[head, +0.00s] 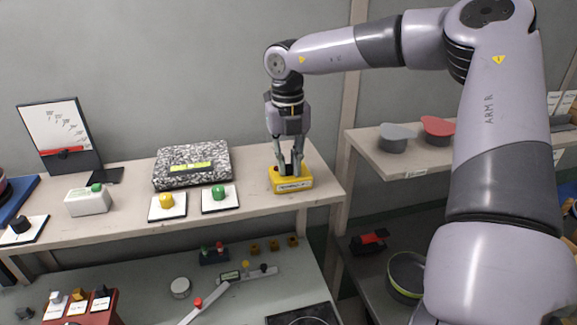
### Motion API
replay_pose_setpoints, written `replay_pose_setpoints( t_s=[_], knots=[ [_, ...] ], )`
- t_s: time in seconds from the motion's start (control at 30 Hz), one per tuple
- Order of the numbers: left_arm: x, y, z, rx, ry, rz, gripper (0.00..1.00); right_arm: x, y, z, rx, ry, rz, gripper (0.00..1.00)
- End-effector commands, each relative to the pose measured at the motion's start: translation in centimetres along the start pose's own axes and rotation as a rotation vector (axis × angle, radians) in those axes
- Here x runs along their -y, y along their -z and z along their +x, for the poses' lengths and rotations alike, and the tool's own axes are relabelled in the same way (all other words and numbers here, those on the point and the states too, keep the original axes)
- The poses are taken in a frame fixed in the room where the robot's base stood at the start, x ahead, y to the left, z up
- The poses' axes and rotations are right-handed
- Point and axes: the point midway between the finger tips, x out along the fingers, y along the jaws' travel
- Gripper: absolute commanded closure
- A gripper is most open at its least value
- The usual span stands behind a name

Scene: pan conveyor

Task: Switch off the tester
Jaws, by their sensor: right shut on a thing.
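My right gripper (291,168) points down onto the top of the yellow box. Its fingers are shut on a dark part there, mostly hidden between them. My left gripper is not in view.
On the upper shelf (240,215) stand a yellow button (166,201), a green button (218,192), a speckled case (192,165) and a white box (88,201) with a green button. A cluttered bench lies below.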

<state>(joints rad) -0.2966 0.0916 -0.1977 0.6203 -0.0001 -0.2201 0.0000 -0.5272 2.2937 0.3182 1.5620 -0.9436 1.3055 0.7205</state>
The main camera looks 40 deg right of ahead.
Motion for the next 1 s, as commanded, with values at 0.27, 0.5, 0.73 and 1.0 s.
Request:
replay_pose_setpoints(
  t_s=[0.27, 0.5, 0.73, 1.0],
  knots=[
    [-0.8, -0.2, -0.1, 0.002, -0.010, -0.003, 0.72, -0.7, 0.2, -0.2, 0.000, -0.019, -0.006, 0.75],
    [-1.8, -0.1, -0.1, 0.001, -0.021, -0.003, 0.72, -0.6, 0.2, -0.2, -0.001, -0.016, -0.005, 0.65],
    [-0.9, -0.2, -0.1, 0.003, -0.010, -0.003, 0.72, -0.6, 0.1, -0.4, 0.000, -0.015, -0.004, 0.65],
    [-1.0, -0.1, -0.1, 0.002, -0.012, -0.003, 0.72, -0.6, 0.0, -4.5, 0.005, -0.015, -0.004, 0.65]
  ],
)
